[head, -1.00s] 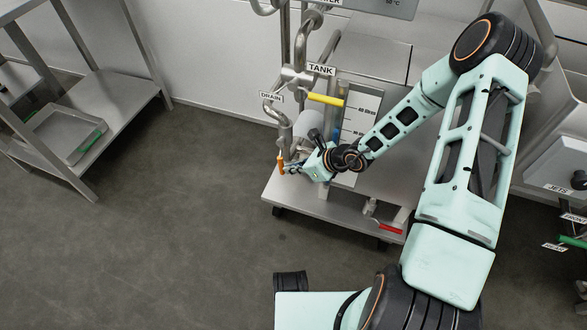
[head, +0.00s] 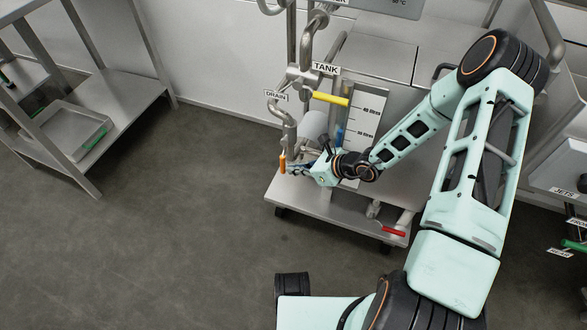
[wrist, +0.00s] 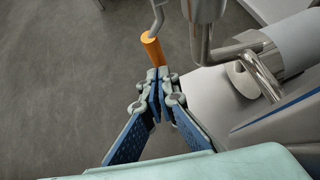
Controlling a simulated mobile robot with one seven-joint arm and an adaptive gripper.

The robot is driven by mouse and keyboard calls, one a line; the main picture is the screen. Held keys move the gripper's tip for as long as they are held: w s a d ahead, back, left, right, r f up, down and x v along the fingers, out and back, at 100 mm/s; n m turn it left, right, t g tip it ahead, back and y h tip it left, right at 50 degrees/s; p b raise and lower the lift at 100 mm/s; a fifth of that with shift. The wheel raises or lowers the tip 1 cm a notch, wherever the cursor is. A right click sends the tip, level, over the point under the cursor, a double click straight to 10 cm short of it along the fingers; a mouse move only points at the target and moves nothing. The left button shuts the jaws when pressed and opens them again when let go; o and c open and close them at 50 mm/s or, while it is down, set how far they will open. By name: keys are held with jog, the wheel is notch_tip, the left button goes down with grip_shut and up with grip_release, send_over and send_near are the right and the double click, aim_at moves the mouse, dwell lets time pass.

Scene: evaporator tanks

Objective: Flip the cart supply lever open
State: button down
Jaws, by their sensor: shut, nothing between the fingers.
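An orange lever handle (head: 282,163) hangs upright below the pipe by the DRAIN sign (head: 275,96), at the cart's left end. In the wrist view the orange handle (wrist: 152,48) lies just beyond my fingertips. My gripper (head: 294,169) is just right of it in the head view. In the wrist view my gripper (wrist: 157,76) is shut with nothing held; I cannot tell whether its tips touch the handle. A yellow lever (head: 330,99) lies level by the TANK sign (head: 326,69). A red lever (head: 393,231) sits low on the cart. No label reading cart supply is legible.
The steel cart (head: 310,205) stands on wheels with a scaled gauge panel (head: 368,115) above it. Steel pipes (wrist: 204,35) run close to my fingers. A steel rack (head: 130,85) with a tray stands at the left. The floor between is clear.

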jog(key=d+f+p+v, duration=0.1)
jog(key=p+v, duration=0.2)
jog(key=v, duration=0.9)
jog(key=shift+s+f, duration=0.2)
jog(key=shift+s, duration=0.05)
jog(key=shift+d, duration=0.15)
